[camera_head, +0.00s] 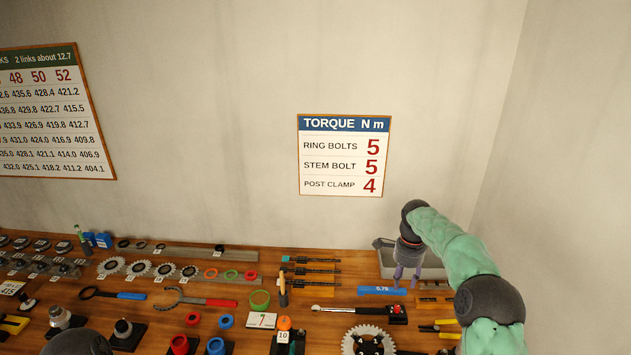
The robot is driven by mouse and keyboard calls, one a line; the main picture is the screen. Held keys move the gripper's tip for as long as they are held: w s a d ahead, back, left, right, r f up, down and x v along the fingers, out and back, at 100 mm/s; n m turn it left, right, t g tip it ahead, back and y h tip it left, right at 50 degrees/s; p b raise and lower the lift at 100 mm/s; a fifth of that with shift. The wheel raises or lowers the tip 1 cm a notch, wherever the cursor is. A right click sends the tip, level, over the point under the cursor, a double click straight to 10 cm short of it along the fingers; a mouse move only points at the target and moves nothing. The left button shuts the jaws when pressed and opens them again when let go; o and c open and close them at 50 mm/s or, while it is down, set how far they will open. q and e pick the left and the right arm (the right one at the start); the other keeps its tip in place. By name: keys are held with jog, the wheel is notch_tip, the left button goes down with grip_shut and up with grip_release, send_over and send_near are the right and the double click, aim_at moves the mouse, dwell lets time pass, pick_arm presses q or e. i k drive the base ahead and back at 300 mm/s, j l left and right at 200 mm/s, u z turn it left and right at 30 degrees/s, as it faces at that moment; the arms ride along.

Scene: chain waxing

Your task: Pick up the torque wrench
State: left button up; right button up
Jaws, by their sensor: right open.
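A wrench with a silver shaft and a dark and red end (350,310), which looks like the torque wrench, lies flat on the wooden bench, right of centre. My right gripper (405,283) points down above and behind its dark end, in front of a grey bin. It is open with nothing between its fingers, and apart from the wrench. My left gripper is not in view.
The grey bin (431,266) stands at the back right near the wall corner. A blue label block (382,291) lies between it and the wrench. A toothed chainring (353,336) is in front.

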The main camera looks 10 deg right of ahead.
aim_at(316, 309)
jog(key=k+j, duration=0.2)
jog(key=k, duration=0.3)
jog(key=k+j, duration=0.15)
jog(key=k, duration=0.3)
